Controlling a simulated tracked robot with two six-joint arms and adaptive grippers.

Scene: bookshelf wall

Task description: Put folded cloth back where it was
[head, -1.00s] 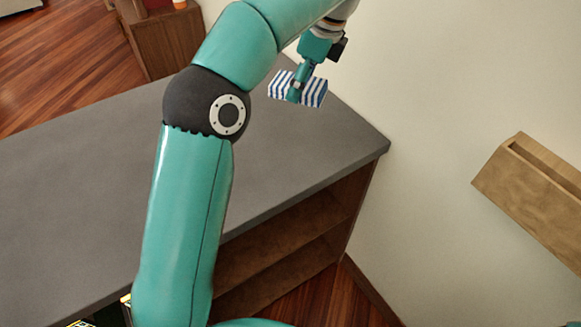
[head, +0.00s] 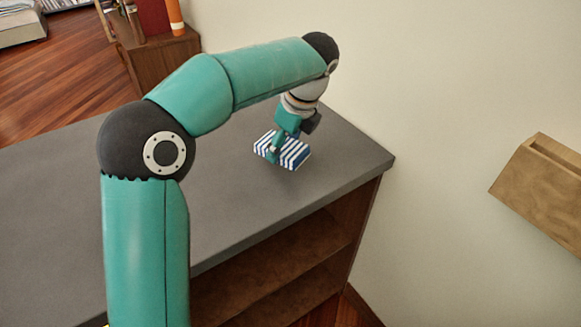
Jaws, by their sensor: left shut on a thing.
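The folded cloth (head: 295,154) has blue and white stripes. My left gripper (head: 275,150) is shut on it, with a finger lying across its left part. The cloth is over the right part of the grey counter top (head: 235,205), near the wall side. I cannot tell for sure whether it touches the surface or hangs just above it. The far finger is hidden behind the cloth. My right gripper is not in the picture.
The counter top around the cloth is bare. Open wooden shelves (head: 300,270) lie below its front edge. A pale wall (head: 450,80) stands behind, with a wooden wall box (head: 545,190) at the right. A wooden cabinet (head: 160,65) with items on top stands beyond.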

